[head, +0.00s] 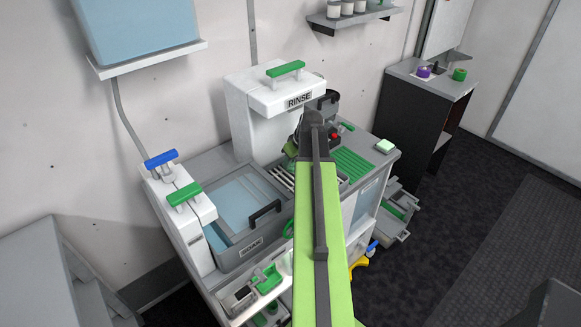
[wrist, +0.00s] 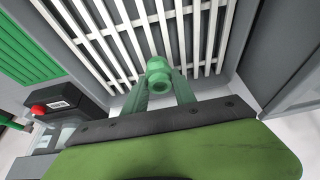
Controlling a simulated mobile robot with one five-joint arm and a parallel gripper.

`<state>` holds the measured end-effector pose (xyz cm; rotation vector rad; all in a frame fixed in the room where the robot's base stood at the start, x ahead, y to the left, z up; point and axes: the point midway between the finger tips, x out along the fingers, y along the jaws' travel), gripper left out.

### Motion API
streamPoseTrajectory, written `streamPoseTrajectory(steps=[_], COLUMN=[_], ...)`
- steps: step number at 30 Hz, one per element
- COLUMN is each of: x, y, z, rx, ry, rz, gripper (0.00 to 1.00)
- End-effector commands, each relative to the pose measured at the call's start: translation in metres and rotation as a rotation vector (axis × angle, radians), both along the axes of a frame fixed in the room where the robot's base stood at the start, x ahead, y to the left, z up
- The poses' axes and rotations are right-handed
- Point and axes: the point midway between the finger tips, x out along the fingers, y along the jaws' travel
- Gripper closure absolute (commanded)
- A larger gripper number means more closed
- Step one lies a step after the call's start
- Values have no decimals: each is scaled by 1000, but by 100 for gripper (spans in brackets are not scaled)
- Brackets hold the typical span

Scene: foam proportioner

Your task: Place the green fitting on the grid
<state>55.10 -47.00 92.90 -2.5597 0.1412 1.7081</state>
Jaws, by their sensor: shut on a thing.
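The green fitting (wrist: 158,68) is a small round piece with a hole facing the wrist camera. My gripper (wrist: 160,85) is shut on it, with a green finger on each side. The grid (wrist: 188,30) is a rack of pale parallel bars in a grey frame; the fitting shows in front of its lower edge in the wrist view. I cannot tell whether the fitting touches the bars. In the head view the grid (head: 281,178) lies between the lidded basin and the green ribbed mat. My arm hides part of the grid there, and the fitting is not clear.
A green ribbed mat (head: 353,165) lies right of the grid. A red button (wrist: 39,110) on a dark box is at the lower left of the wrist view. The white RINSE unit (head: 262,110) stands behind, and the lidded basin (head: 240,205) is left.

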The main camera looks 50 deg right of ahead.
Motion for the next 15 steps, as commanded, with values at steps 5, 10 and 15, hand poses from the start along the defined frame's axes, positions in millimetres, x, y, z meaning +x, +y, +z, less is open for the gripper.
streamPoseTrajectory(steps=[5, 10, 15], x=[0, 0, -1], y=[0, 0, -1], z=[-1, -1, -1], rx=[0, 0, 0], ry=[0, 0, 0], rz=[0, 0, -1], gripper=[100, 54, 46])
